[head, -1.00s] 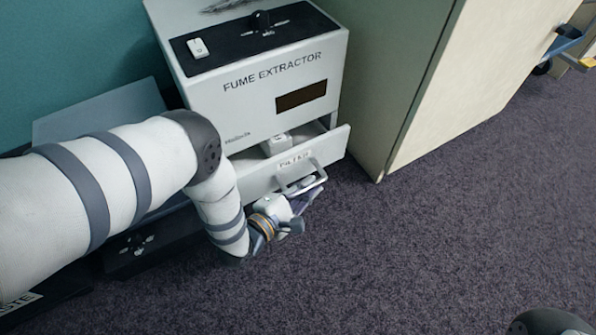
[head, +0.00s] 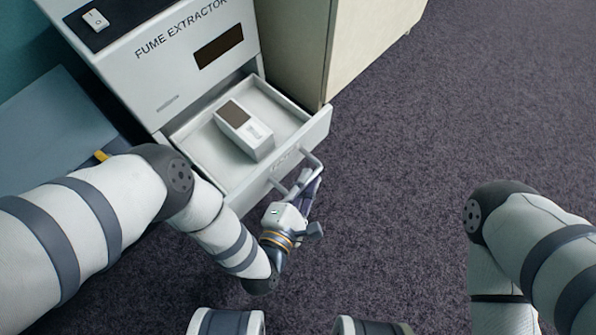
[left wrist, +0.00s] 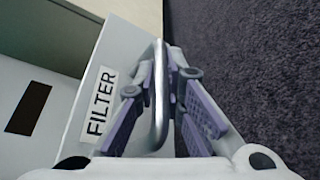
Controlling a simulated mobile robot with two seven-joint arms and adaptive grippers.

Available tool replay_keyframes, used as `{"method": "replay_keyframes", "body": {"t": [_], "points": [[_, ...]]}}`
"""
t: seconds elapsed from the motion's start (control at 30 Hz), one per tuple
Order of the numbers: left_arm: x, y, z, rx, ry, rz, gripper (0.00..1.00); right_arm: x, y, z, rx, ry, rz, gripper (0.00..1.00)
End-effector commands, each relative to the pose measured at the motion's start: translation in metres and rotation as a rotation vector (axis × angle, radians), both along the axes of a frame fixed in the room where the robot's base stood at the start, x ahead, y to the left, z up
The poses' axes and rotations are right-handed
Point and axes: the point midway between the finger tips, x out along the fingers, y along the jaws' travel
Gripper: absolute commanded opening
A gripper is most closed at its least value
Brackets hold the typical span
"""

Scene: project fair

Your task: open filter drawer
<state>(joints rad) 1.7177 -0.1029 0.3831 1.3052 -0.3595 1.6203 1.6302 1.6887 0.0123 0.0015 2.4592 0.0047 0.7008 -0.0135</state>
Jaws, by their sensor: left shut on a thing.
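The filter drawer (head: 188,141) is pulled well out of the white fume extractor (head: 160,62) in the head view. A white box with a brown top panel (head: 243,130) lies inside it. My left gripper (head: 306,184) is at the drawer front, shut on the bar handle. In the left wrist view the metal handle (left wrist: 160,95) runs between the purple-padded fingers, beside the FILTER label (left wrist: 100,101). My right arm shows at the right edge of the head view, but its gripper is out of the picture.
A beige cabinet (head: 375,35) stands right beside the extractor. A grey-blue surface (head: 50,125) lies to its left. Dark carpet (head: 420,150) is clear in front and to the right.

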Motion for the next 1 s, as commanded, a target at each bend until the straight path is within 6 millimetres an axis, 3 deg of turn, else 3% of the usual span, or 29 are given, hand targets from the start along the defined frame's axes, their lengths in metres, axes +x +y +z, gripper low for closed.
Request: {"method": "replay_keyframes", "body": {"t": [0.37, 0.4, 0.5, 0.83, 1.0], "points": [[-0.002, -0.001, -0.001, 0.001, 0.002, 0.001, 0.00, 0.000, 0.000, 0.000, 0.000, 0.000, 0.000, 0.00], [-0.002, -0.001, -0.001, 0.001, 0.003, 0.001, 0.12, 0.000, 0.000, 0.000, 0.000, 0.000, 0.000, 0.00], [-0.002, -0.001, -0.001, 0.001, 0.002, 0.000, 0.31, 0.000, 0.000, 0.000, 0.000, 0.000, 0.000, 0.00], [-0.001, -0.001, 0.004, 0.000, 0.001, -0.001, 0.31, 0.000, 0.000, 0.000, -0.001, 0.000, -0.001, 0.00], [0.000, -0.001, 0.039, -0.002, -0.001, 0.000, 0.31, 0.000, 0.000, 0.000, 0.000, 0.000, 0.000, 0.00]]}}
